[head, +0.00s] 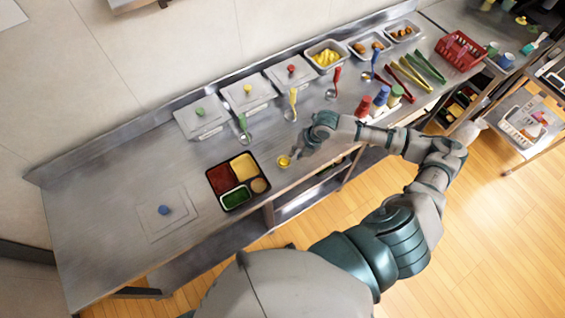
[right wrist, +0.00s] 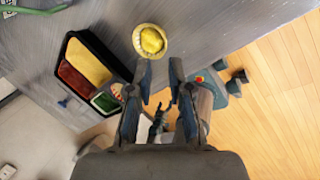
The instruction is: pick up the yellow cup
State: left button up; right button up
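The yellow cup (head: 284,162) is a small, shallow round cup with yellow contents, on the metal counter just right of the black bento tray (head: 207,181). In the right wrist view the cup (right wrist: 137,47) has a pale fluted rim and lies just beyond my fingertips. My right gripper (head: 297,153) is beside the cup on its right. In the right wrist view my right gripper (right wrist: 160,66) is open, with nothing between its fingertips. A dark pronged shape low between those fingers may be my left gripper; its state is unclear.
The bento tray holds red, yellow, green and tan fillings. A flat lid with a blue knob (head: 163,210) lies left. Lidded pans (head: 201,117), ladles, bottles (head: 379,99), tongs and a red basket (head: 459,51) occupy the back and right. The counter's front edge is near the cup.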

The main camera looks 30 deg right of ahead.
aim_at(287, 164)
jog(key=shift+x, duration=0.95)
jog(key=shift+d+f, duration=0.15)
jog(key=shift+f, duration=0.2)
jog(key=f, duration=0.3)
jog(key=shift+w+f, duration=0.3)
jog(key=shift+f, duration=0.05)
jog(key=shift+w+a+f, duration=0.1)
jog(key=shift+a+f, duration=0.35)
jog(key=shift+a, duration=0.5)
jog(key=shift+c, duration=1.4)
grip_shut()
pick_arm(q)
jog(key=shift+r, duration=0.2)
